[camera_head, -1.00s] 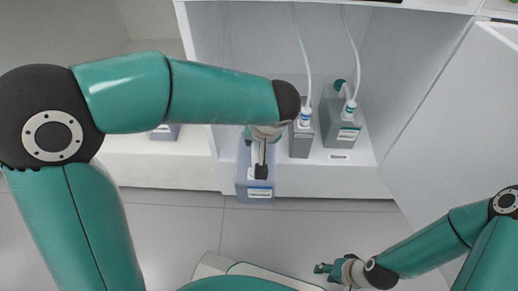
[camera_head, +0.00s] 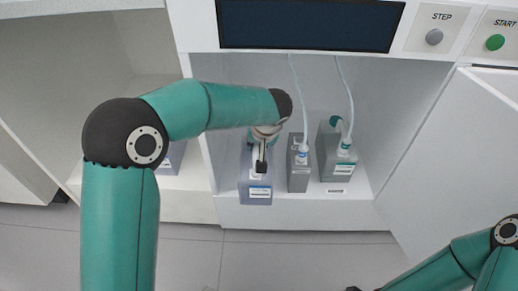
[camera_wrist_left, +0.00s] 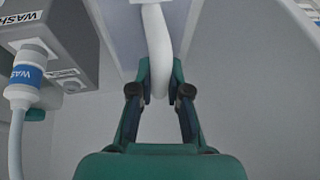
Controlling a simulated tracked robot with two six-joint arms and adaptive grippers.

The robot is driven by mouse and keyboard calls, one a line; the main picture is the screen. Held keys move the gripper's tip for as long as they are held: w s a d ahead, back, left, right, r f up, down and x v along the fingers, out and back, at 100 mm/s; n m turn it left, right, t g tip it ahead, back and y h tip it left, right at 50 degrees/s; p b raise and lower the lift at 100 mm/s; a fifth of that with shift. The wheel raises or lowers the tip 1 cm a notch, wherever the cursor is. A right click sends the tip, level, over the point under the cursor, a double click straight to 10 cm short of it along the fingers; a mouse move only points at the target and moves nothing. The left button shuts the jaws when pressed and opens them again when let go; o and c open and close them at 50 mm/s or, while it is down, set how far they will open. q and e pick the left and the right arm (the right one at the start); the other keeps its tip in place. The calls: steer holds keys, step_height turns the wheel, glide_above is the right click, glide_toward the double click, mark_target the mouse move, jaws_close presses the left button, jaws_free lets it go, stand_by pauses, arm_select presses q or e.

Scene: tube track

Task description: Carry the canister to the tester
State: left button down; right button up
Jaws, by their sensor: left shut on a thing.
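My left gripper (camera_head: 261,158) is shut on the white handle of a translucent blue-grey canister (camera_head: 257,184). In the left wrist view the two fingers (camera_wrist_left: 160,92) close on the handle, with part of the canister (camera_wrist_left: 118,25) behind it. The tester is a white cabinet (camera_head: 300,217) with an open bay. The canister is upright at the left side of the bay opening, and its lower end overlaps the front ledge. I cannot tell whether it touches the bay floor. My right arm is at the lower right, its fingers out of frame.
Two grey canisters with hoses, a narrow one (camera_head: 299,175) and a wider one (camera_head: 338,160), stand in the bay right of the held one. An open door (camera_head: 450,150) is at right. A dark screen (camera_head: 310,24) and STEP (camera_head: 434,37) and START (camera_head: 494,42) buttons are above.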

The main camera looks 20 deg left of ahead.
arm_select(q)
steer(key=w+p, duration=0.2)
steer(key=w+a+p, duration=0.1)
steer(key=w+p, duration=0.1)
steer(key=w, duration=0.1)
steer(key=w+a+p, duration=0.1)
steer(key=w+p, duration=0.2)
steer(key=shift+w+a+r, duration=0.15)
steer(key=shift+r, duration=0.25)
steer(key=shift+w+a+f+p, duration=0.15)
steer(key=shift+w+f, duration=0.15)
steer(key=shift+w, duration=0.2)
steer(key=shift+w+a+f+p, duration=0.15)
steer(key=shift+w+f, duration=0.1)
steer(key=shift+w, duration=0.25)
steer(key=shift+s+f+b, duration=0.15)
steer(key=shift+s+b, duration=0.05)
steer(key=shift+b, duration=0.3)
steer(key=shift+f+b, duration=0.3)
steer(key=shift+b, duration=0.1)
stand_by(0.3)
